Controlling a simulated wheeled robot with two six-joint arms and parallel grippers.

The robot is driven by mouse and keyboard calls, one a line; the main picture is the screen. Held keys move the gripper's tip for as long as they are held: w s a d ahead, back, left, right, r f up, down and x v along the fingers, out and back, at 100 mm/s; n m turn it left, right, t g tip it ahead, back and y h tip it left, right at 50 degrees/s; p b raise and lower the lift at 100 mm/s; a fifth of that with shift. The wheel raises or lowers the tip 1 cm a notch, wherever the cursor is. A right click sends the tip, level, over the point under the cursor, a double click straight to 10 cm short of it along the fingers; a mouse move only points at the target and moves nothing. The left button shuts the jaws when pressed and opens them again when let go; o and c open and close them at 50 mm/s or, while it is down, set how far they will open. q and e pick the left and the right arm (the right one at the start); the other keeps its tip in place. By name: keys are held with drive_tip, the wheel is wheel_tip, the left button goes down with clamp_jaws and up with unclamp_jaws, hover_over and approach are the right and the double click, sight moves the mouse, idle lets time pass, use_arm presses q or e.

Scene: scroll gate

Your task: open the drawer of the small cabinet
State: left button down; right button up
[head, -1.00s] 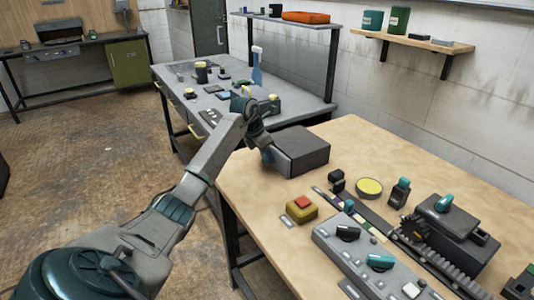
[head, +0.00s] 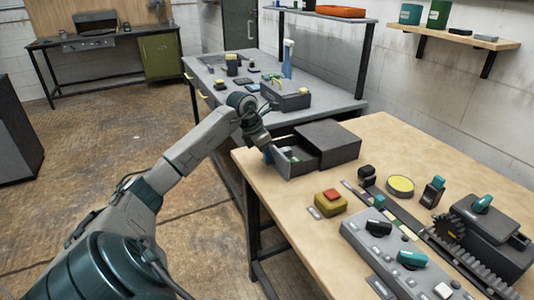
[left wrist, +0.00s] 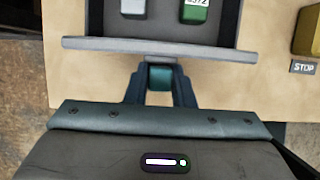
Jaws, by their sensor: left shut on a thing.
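The small dark grey cabinet (head: 331,141) stands on the wooden table at its back left corner. Its drawer (head: 305,159) is pulled out toward the left, and small items show inside. In the left wrist view the drawer front (left wrist: 160,50) runs across the picture, with a green block (left wrist: 195,11) and a grey block (left wrist: 133,7) behind it. My left gripper (head: 268,154) is at the drawer front. In the left wrist view its fingers (left wrist: 160,85) are shut on the teal handle (left wrist: 160,77). My right gripper is not in view.
On the wooden table (head: 290,206) are a yellow box with a red button (head: 331,201), a yellow disc (head: 400,186), a grey control panel (head: 397,257) and a geared mechanism (head: 485,235). A grey workbench (head: 330,103) stands behind. The floor at left is open.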

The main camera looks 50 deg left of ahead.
use_arm(q)
drive_tip(key=c, duration=1.2)
unclamp_jaws()
drive_tip(key=shift+s+a+r, duration=0.1)
drive_tip(key=shift+c, duration=0.2)
drive_tip(key=shift+r, duration=0.25)
drive_tip(key=b+v, duration=0.1)
drive_tip(key=v, duration=0.9)
drive_tip(key=shift+s+b, duration=0.2)
drive_tip(key=shift+b, duration=0.1)
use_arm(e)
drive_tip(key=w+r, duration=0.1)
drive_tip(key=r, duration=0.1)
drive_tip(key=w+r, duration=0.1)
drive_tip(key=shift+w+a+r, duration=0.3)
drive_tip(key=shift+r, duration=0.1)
